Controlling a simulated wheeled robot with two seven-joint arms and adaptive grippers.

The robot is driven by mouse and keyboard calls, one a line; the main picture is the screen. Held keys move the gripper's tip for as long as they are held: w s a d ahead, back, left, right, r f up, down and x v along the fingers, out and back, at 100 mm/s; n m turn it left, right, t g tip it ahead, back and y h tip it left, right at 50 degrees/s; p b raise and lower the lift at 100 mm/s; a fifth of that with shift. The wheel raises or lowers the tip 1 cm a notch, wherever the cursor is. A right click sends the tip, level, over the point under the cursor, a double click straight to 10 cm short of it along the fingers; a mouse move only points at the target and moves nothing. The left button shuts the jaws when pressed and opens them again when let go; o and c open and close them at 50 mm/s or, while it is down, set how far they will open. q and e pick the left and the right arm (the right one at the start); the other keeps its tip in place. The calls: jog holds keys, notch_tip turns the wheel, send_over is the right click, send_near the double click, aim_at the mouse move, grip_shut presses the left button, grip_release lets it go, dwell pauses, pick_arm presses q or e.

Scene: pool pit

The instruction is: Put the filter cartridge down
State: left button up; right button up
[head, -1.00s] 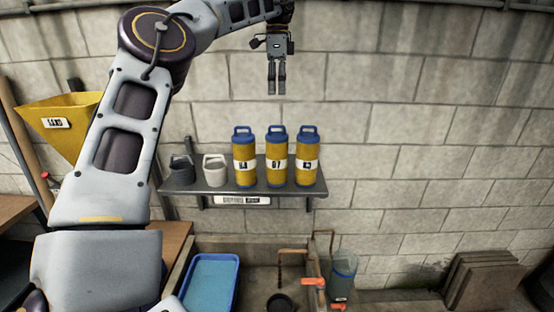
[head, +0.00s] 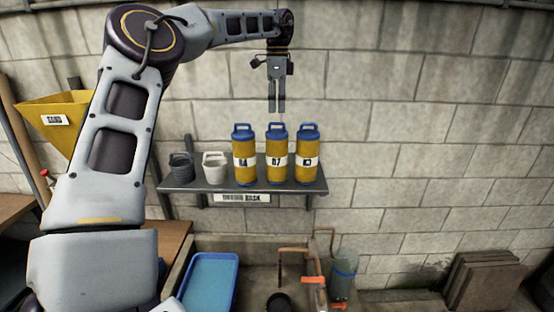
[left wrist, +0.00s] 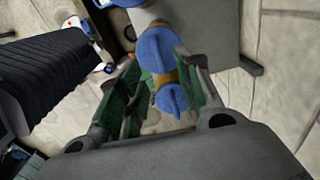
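Three yellow filter cartridges with blue caps and handles stand upright in a row on the wall shelf: the left one (head: 244,158), the middle one (head: 277,160) and the right one (head: 307,160). The middle label seems to read 07. My left gripper (head: 277,112) points down just above the middle cartridge, apart from its handle, and holds nothing. In the left wrist view my left gripper (left wrist: 160,64) has its fingers spread, with blue caps (left wrist: 171,99) showing between and beyond them. My right gripper is not in view.
The shelf (head: 240,193) also bears a dark cup (head: 182,170) and a white cup (head: 215,170) at its left. A yellow hopper (head: 58,115) stands at far left. Below are a blue tray (head: 210,285) and pipes with orange valves (head: 313,280). The wall above the shelf is bare.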

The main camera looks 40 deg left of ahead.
aim_at(277, 123)
pick_arm(q)
jog(key=shift+f, duration=0.9)
jog(key=shift+f, duration=0.15)
jog(key=shift+f, duration=0.2)
notch_tip(277, 123, down, 2)
jog(key=shift+s+f+p, duration=0.1)
jog(key=shift+p, duration=0.5)
jog(key=shift+f, duration=1.2)
grip_shut()
